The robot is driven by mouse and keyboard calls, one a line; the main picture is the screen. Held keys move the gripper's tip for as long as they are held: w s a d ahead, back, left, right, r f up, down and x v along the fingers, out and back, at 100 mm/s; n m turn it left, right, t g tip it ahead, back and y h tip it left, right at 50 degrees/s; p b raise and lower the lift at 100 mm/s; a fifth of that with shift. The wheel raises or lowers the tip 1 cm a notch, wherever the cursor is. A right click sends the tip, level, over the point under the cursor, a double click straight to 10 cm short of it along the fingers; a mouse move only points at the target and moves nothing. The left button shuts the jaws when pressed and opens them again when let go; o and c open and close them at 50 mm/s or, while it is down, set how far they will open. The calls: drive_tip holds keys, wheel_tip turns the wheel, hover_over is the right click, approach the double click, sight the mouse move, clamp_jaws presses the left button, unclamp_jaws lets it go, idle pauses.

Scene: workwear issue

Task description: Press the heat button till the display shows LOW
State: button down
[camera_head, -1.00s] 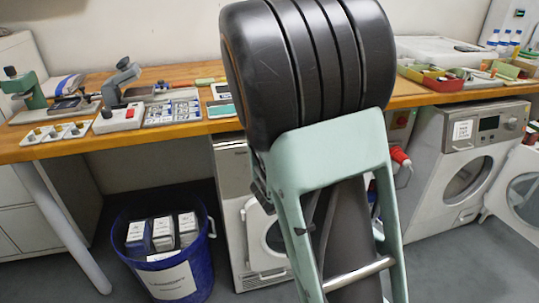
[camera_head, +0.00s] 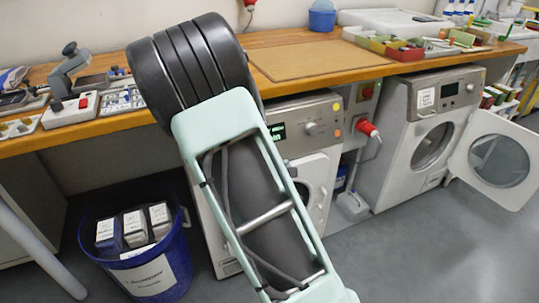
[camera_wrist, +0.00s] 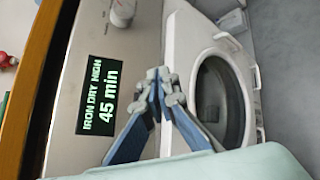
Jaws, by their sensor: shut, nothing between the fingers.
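The dryer (camera_head: 300,108) stands under the worktop, partly behind my arm. Its lit display (camera_wrist: 103,92) reads "IRON DRY HIGH" and "45 min" in the wrist view, turned on its side. The display also shows small in the head view (camera_head: 277,131). A round knob (camera_head: 312,128) sits right of it, with a yellow button (camera_head: 336,107) and an orange button (camera_head: 338,133) beyond. I cannot read which one is heat. My gripper (camera_wrist: 160,75) is shut and empty, its tips in front of the dryer beside the display. In the head view my arm hides the gripper.
A wooden worktop (camera_head: 270,40) runs above the machines. A second machine (camera_head: 432,120) with an open round door (camera_head: 500,160) stands at the right. A blue bin (camera_head: 140,260) with boxes stands at left. A red plug (camera_head: 367,128) sticks out between the machines.

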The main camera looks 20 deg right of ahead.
drive_tip(key=w+f, duration=0.2)
drive_tip(key=w, duration=0.5)
drive_tip(key=shift+w+a+f, duration=0.15)
drive_tip(key=shift+w+f, duration=0.1)
drive_tip(key=shift+w, duration=0.15)
idle(1.1)
drive_tip(key=shift+w+f+b, duration=0.1)
drive_tip(key=shift+w+b, duration=0.25)
drive_tip(key=shift+w, duration=0.05)
drive_tip(key=shift+w+f, duration=0.15)
drive_tip(key=shift+w, duration=0.2)
idle(0.5)
drive_tip(key=shift+s, duration=0.1)
drive_tip(key=shift+s+r+b, duration=0.3)
drive_tip(key=shift+s+b, duration=0.25)
drive_tip(key=shift+s, duration=0.1)
drive_tip(key=shift+s, duration=0.1)
drive_tip(key=shift+s+r+b, duration=0.2)
drive_tip(key=shift+s+r, duration=0.05)
drive_tip(key=shift+s, duration=0.5)
drive_tip(key=shift+s+r+b, duration=0.2)
drive_tip(key=shift+s+r, duration=0.05)
drive_tip(key=shift+s, duration=0.55)
drive_tip(key=shift+s+r+b, duration=0.2)
drive_tip(key=shift+s+r, duration=0.05)
drive_tip(key=shift+s, duration=0.5)
